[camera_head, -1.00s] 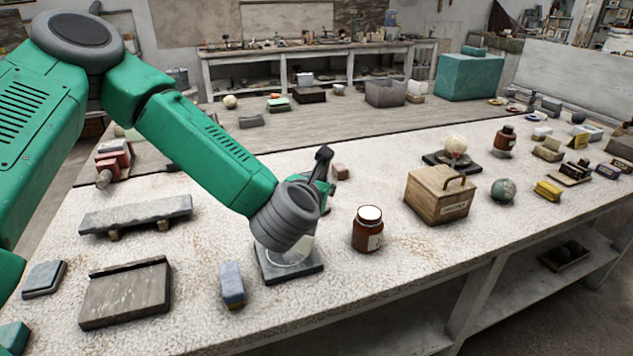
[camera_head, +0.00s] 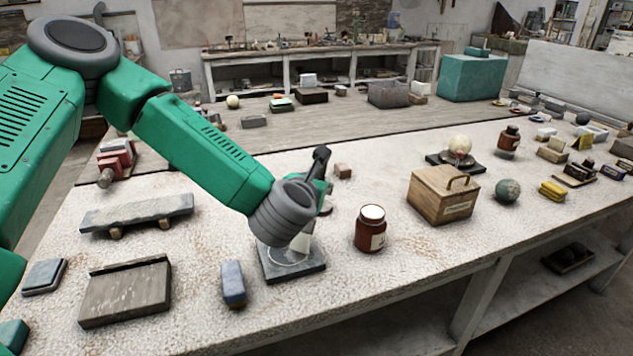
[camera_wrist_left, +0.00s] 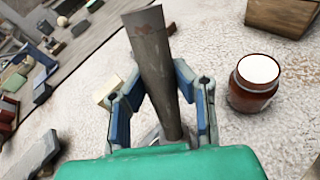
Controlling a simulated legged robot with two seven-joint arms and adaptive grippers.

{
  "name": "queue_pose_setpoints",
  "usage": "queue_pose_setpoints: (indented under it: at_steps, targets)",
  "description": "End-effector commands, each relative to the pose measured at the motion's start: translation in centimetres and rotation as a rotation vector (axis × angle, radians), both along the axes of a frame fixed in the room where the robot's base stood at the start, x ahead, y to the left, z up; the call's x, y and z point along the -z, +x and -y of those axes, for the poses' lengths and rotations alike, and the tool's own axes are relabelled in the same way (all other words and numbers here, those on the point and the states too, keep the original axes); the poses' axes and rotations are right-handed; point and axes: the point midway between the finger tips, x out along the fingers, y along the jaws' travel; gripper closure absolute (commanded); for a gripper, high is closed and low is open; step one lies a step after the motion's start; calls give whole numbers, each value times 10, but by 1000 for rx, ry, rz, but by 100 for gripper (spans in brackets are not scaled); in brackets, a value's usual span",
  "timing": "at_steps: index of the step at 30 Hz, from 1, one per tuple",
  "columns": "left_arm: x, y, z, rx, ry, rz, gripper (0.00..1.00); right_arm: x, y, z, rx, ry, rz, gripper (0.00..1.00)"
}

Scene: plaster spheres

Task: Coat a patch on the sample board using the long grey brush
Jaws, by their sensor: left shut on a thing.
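My left gripper (camera_wrist_left: 160,74) is shut on a long, flat grey-brown piece, which I take to be the long grey brush (camera_wrist_left: 150,45); it stands up between the blue fingers in the left wrist view. In the head view the green arm comes in from the left, and its grey wrist hides most of the gripper (camera_head: 318,180). Just below the wrist is a clear glass vessel (camera_head: 290,252) on a dark square base (camera_head: 312,268). A grey board with a raised back edge (camera_head: 125,295), possibly the sample board, lies at front left. My right gripper is not in view.
A brown jar with a white top (camera_head: 370,232) stands right of the glass, with a wooden box (camera_head: 435,203) beyond. A blue-grey block (camera_head: 232,286) lies between board and glass. A slab on feet (camera_head: 137,212) is behind the board. The front right tabletop is mostly clear.

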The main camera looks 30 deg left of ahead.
Motion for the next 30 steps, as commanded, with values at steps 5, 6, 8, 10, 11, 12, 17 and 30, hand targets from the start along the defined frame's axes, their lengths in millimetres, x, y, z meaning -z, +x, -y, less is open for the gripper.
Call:
queue_pose_setpoints:
  at_steps: [5, 6, 8, 10, 11, 12, 17, 30]
  targets:
    - [4, 0, 0, 0, 0, 0, 100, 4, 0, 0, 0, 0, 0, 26]
    - [5, 0, 0, 0, 0, 0, 100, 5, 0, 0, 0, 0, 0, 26]
    - [4, 0, 0, 0, 0, 0, 100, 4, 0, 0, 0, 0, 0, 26]
    - [4, -1, 1, 0, 0, 0, 100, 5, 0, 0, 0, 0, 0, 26]
    - [4, -2, 2, 0, 0, 0, 100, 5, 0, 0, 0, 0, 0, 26]
    - [4, -3, 3, 0, 0, 0, 100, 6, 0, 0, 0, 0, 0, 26]
    - [3, -8, 9, 1, -1, -1, 100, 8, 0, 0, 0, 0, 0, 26]
    - [3, -15, 16, 0, 0, 0, 100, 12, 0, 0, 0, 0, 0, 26]
